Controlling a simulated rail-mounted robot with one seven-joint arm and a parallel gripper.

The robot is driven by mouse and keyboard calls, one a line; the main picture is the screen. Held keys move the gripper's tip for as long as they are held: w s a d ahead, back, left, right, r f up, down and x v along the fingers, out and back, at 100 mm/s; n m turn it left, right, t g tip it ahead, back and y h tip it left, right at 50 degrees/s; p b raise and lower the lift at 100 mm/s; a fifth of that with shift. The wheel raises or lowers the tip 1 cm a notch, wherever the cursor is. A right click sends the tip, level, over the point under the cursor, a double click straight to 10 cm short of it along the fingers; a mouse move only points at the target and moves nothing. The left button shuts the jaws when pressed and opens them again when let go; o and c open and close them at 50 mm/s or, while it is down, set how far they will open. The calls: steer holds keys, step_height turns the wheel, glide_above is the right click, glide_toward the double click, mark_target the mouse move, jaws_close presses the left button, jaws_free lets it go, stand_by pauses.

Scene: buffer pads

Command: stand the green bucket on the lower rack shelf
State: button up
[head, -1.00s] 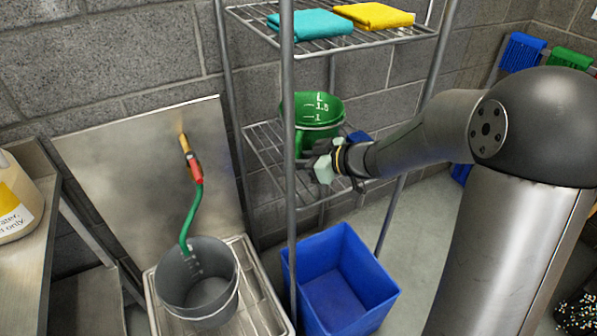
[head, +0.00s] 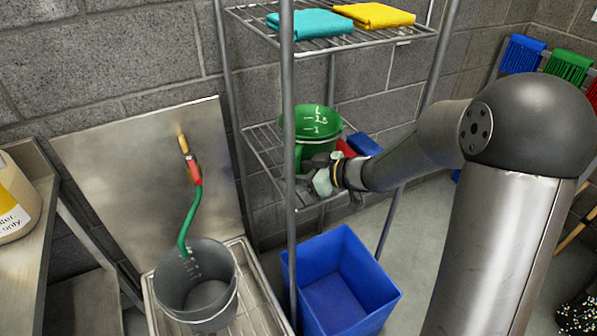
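The green bucket (head: 318,126) is upright at the lower rack shelf (head: 262,150), behind the front rack post. White volume marks show inside its wall. My gripper (head: 318,182) is at the bucket's lower front side. Its fingertips are hard to make out behind the post, but the bucket has moved down together with it, so it appears shut on the bucket. The bucket's base is hidden by my gripper, so I cannot tell whether it touches the shelf.
Red (head: 345,148) and blue (head: 365,143) items sit right of the bucket. Folded teal (head: 315,24) and yellow (head: 374,15) cloths lie on the upper shelf. A blue bin (head: 340,285) stands below. A grey bucket (head: 197,285) with a green hose stands left.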

steer(key=shift+r, duration=0.25)
steer(key=p+v, duration=0.2)
steer(key=v, duration=1)
steer(key=w+d+r+m+t+h, duration=0.1)
steer(key=w+d+m+t+h, duration=0.4)
steer(key=h, duration=0.3)
steer(key=s+d+f+m+g+h, duration=0.1)
steer(key=s+d+m+g+h, duration=0.1)
steer(key=s+d+m+h, duration=0.3)
steer(key=s+a+f+m+g, duration=0.1)
steer(key=s+g, duration=0.2)
steer(key=s, duration=0.4)
steer(key=s+a+f+m+g, duration=0.1)
steer(key=s+f+g, duration=0.1)
steer(key=s, duration=0.6)
steer(key=s+a+f+g+y, duration=0.1)
steer(key=s+g, duration=0.3)
steer(key=s, duration=0.4)
steer(key=shift+a+f+m, duration=0.15)
steer(key=shift+f+m, duration=0.25)
steer(key=shift+s, duration=0.1)
